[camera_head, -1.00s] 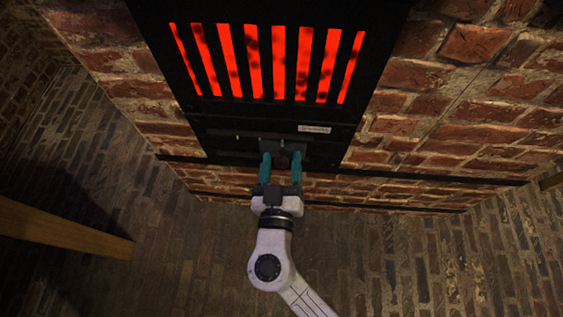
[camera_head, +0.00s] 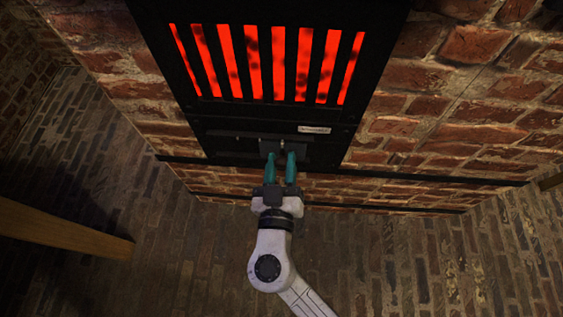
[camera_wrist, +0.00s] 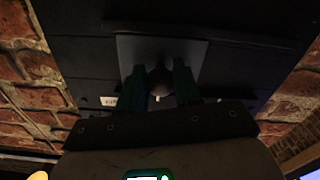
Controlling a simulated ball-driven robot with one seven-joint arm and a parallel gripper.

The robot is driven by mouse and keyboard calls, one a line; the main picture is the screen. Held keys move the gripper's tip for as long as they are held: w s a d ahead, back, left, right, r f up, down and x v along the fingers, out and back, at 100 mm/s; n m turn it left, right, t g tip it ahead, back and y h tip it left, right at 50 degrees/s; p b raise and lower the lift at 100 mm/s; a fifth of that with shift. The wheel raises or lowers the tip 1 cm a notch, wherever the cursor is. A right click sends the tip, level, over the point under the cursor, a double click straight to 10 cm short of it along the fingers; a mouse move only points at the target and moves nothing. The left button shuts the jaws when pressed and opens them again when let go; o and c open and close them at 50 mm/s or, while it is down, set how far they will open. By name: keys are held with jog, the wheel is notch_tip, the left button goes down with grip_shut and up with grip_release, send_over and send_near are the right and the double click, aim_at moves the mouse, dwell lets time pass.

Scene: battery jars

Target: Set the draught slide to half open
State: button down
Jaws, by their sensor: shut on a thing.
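The draught slide (camera_head: 268,143) is a dark plate low on the black stove front, under the glowing grate. In the wrist view its grey plate (camera_wrist: 135,48) fills the upper middle. A small dark knob (camera_wrist: 160,82) stands out from it. My gripper (camera_head: 281,158) reaches up to the slide from below, its two teal fingers on either side of the knob. It is shut on the knob, which also shows between the fingers in the wrist view. The dark surroundings make the slide's exact opening hard to tell.
Red-hot bars of the grate (camera_head: 265,62) glow above the slide. A small pale label (camera_head: 313,129) is at its upper right. Brick wall (camera_head: 440,130) surrounds the black front. A wooden beam (camera_head: 60,231) lies at the left. The brick floor around my arm is clear.

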aim_at(262, 150)
jog(key=a, duration=0.1)
jog(key=a+b, duration=0.2)
jog(key=a, duration=0.1)
jog(key=shift+f, duration=0.25)
jog(key=shift+a+r, duration=0.1)
jog(key=shift+a, duration=0.15)
jog(key=c, duration=0.8)
grip_release()
jog(key=shift+r, duration=0.1)
jog(key=s+p, duration=0.1)
jog(key=s, duration=0.9)
jog(key=shift+s+a, duration=0.15)
jog(key=shift+s, duration=0.2)
